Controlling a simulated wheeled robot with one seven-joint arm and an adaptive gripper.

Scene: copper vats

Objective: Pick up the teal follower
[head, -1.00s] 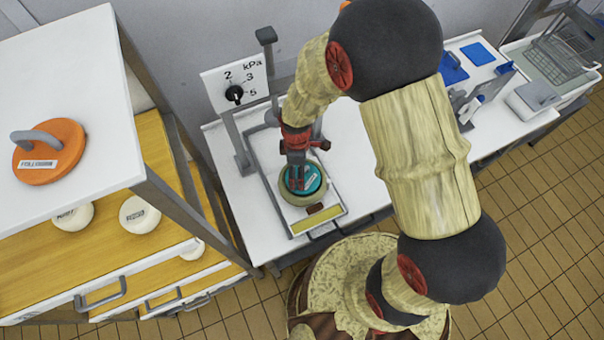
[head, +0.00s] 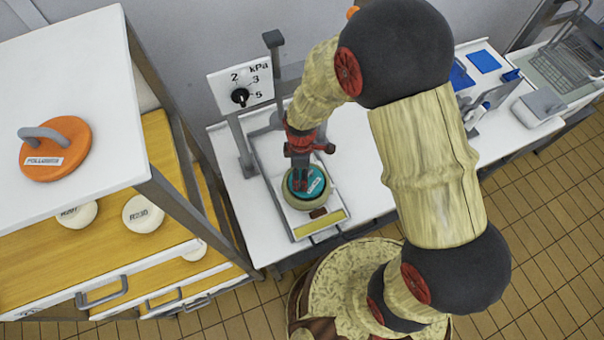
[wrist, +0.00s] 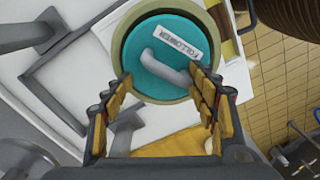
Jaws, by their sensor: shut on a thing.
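The teal follower (head: 317,184) is a round disc with a grey handle and a white label. It lies at the mouth of a pale round mould (head: 308,203) on the press base. In the wrist view the teal follower (wrist: 144,71) shows its label and bent handle, with the pale mould rim around it. My gripper (head: 301,184) points down onto the follower and is shut on its handle. In the wrist view my gripper (wrist: 160,76) has a finger at each side of the handle; the exact contact is hard to see. I cannot tell whether the disc is lifted.
An orange follower (head: 70,158) with a grey handle lies on the white shelf top at left. Pale round pieces (head: 143,214) sit on the wooden shelf below. A kPa dial panel (head: 240,93) stands behind the press. Blue items (head: 485,61) lie at the table's right.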

